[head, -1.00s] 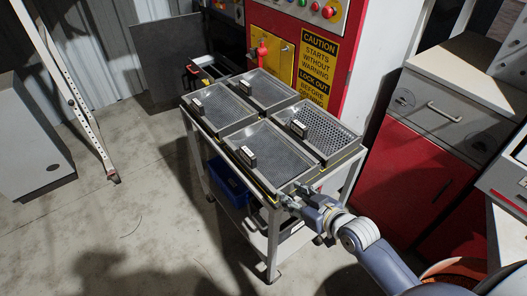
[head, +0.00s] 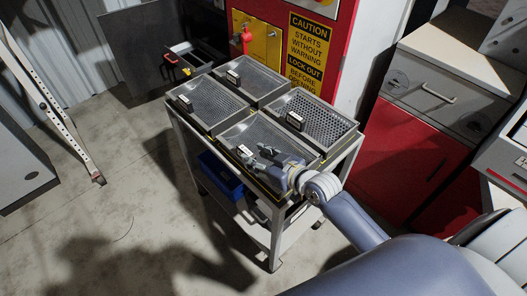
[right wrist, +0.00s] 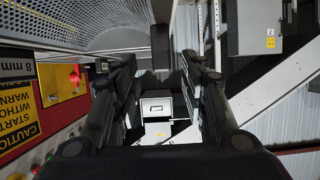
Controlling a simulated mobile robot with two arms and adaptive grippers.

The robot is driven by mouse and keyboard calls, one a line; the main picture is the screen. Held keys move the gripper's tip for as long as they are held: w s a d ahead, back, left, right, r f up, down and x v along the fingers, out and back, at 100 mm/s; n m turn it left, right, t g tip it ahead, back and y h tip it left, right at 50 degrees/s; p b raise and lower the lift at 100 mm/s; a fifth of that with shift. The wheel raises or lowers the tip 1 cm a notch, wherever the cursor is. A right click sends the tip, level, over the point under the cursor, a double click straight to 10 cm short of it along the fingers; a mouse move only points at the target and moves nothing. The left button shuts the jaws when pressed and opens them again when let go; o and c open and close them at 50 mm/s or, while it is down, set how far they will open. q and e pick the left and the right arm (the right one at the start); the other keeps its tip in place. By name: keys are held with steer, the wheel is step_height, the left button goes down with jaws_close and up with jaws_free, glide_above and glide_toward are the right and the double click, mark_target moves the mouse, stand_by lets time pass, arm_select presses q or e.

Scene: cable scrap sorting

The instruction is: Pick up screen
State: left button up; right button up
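Several framed mesh screens lie side by side on top of a metal cart. The front screen (head: 232,134) has a black upright handle with a white label (head: 244,152) near its left side. The right screen (head: 320,120) has coarser round holes and its own handle (head: 295,120). My right gripper (head: 263,156) is over the front screen, just right of its handle. In the right wrist view its two fingers (right wrist: 160,95) are apart with nothing held between them. Mesh (right wrist: 125,40) and an "8 mm" label (right wrist: 16,68) show there too. My left gripper is not in view.
The cart (head: 277,240) carries a blue bin (head: 220,178) on its lower shelf. A red machine with a yellow panel (head: 258,42) stands behind it. A drawer cabinet (head: 430,85) stands at the right. The floor left of the cart is clear.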

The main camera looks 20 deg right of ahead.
mark_target(248, 151)
steer(key=shift+w+a+f, duration=0.1)
steer(key=shift+w+a, duration=0.1)
steer(key=shift+w, duration=0.35)
steer(key=p+x, duration=0.1)
steer(key=x, duration=0.3)
steer(key=shift+w+a, duration=0.1)
steer(key=shift+a, duration=0.05)
jaws_close()
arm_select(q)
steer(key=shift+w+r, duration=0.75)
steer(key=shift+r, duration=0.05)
arm_select(e)
steer(key=shift+w, duration=0.15)
